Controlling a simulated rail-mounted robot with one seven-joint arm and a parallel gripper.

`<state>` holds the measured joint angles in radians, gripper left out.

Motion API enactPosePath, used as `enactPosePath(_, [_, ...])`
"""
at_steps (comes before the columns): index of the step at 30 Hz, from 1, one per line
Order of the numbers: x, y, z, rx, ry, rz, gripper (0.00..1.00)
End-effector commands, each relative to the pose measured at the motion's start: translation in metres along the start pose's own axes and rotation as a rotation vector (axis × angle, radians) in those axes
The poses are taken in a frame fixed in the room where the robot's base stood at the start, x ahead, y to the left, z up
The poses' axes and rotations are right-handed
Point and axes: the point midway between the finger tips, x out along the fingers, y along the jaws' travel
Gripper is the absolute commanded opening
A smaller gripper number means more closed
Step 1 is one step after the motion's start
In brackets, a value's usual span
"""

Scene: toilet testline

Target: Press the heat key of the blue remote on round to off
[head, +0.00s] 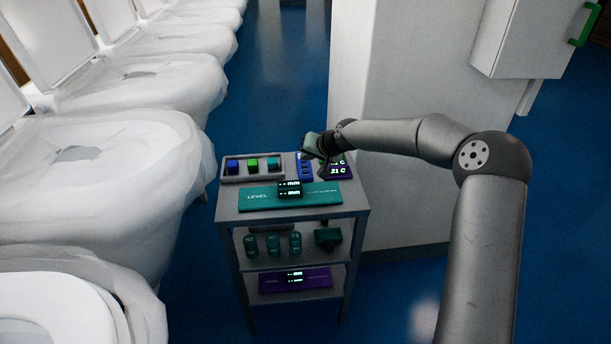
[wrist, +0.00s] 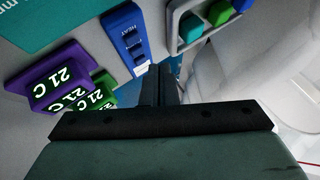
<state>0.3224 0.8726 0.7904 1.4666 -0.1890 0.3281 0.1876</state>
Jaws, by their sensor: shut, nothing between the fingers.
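The blue remote (wrist: 115,22) lies on the cart top; in the wrist view its face shows the word HEAT and a column of small keys, too small to read clearly. It also shows in the head view (head: 304,170), partly behind my gripper.
Purple and green "21 C" displays (wrist: 45,77) stand close to the remote. A grey tray (head: 227,178) with coloured blocks and a teal LEVEL device (head: 235,199) share the cart top. A white cabinet (head: 410,150) is behind; wrapped toilets (head: 120,150) line the left.

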Motion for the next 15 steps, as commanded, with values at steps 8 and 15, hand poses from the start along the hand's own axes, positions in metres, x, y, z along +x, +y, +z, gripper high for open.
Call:
enactPosePath(8, [0.0177,0.0126,0.0125,0.0,0.001,-0.001,0.0])
enactPosePath(15, [0.0171,0.0124,0.0121,0.0,0.001,0.0,0.0])
